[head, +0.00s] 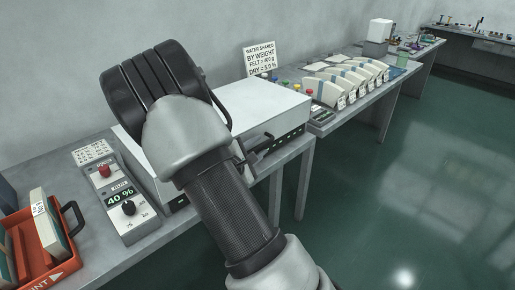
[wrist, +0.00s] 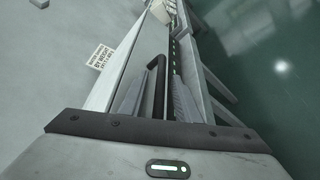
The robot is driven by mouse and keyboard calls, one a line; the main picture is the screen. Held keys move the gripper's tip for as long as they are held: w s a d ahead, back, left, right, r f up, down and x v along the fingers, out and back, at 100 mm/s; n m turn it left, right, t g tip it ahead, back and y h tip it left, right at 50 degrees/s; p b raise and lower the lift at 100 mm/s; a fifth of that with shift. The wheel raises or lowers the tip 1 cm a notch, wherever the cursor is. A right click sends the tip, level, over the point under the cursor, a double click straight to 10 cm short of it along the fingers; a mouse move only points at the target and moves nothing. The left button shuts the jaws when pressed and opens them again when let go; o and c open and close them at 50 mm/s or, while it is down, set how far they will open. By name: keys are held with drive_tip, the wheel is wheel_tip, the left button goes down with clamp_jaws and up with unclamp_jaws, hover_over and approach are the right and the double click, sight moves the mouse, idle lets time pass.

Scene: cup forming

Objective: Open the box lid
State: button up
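The box (head: 265,105) has a flat white lid and sits on the grey bench, largely hidden behind my arm in the head view. A dark handle bar (head: 262,145) stands out from its front side. In the wrist view the white lid (wrist: 118,68) runs along the left, and the dark handle bar (wrist: 161,75) lies between my two fingers. My gripper (wrist: 155,98) is open, with one finger on each side of the bar and gaps showing. My gripper (head: 243,158) is at the box's front edge in the head view. The lid looks shut.
A control panel (head: 121,203) with a red button and a black knob is left of the box. An orange tray (head: 60,255) is at the lower left. A sign (head: 260,58) stands behind the box. White fanned pieces (head: 345,82) stand to the right. The green floor is clear.

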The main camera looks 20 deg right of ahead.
clamp_jaws()
